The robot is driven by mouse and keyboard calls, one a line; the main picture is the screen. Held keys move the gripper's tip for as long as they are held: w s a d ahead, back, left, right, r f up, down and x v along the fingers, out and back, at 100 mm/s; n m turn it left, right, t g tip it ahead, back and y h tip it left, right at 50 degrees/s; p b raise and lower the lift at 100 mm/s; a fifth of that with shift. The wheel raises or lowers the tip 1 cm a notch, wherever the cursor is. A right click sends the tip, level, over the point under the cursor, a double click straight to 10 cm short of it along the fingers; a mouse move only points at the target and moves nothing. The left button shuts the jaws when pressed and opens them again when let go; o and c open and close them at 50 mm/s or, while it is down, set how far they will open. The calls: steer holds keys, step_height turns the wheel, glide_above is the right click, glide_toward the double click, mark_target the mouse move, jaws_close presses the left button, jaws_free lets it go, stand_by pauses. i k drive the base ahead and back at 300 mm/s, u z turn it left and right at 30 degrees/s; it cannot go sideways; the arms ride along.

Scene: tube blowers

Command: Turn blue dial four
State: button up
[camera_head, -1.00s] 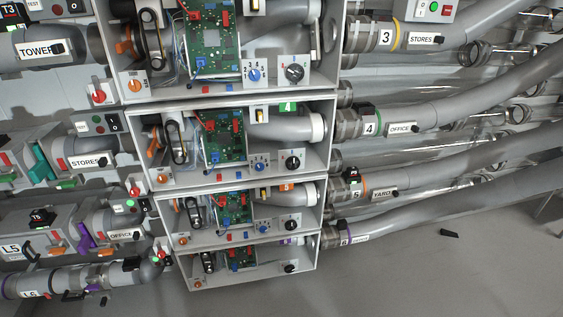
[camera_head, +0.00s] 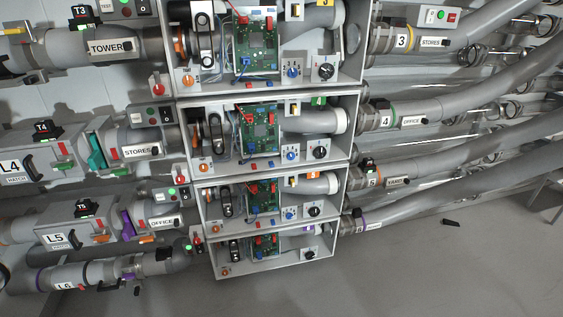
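The blue dial of unit four (camera_head: 291,154) is a small round knob on a white plate with tiny numbers. It sits in the second visible open grey box from the top, under the green "4" tag (camera_head: 319,101). Its pointer is too small to read surely. A black dial (camera_head: 319,152) is just right of it, and a green circuit board (camera_head: 260,128) is to its left. My gripper is not in view, and nothing covers the dial.
Similar boxes are stacked above and below, with their own blue dials (camera_head: 292,71) and (camera_head: 290,214). An orange knob (camera_head: 204,167) is at the box's lower left. Grey pipes (camera_head: 470,105) run off to the right. The grey floor (camera_head: 400,275) at lower right is mostly clear, with a small black object (camera_head: 451,222).

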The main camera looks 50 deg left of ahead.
mark_target(291, 156)
steer(key=u, duration=0.5)
steer(key=k, duration=0.25)
steer(key=u, duration=0.5)
steer(key=i, duration=1)
steer(key=u, duration=0.1)
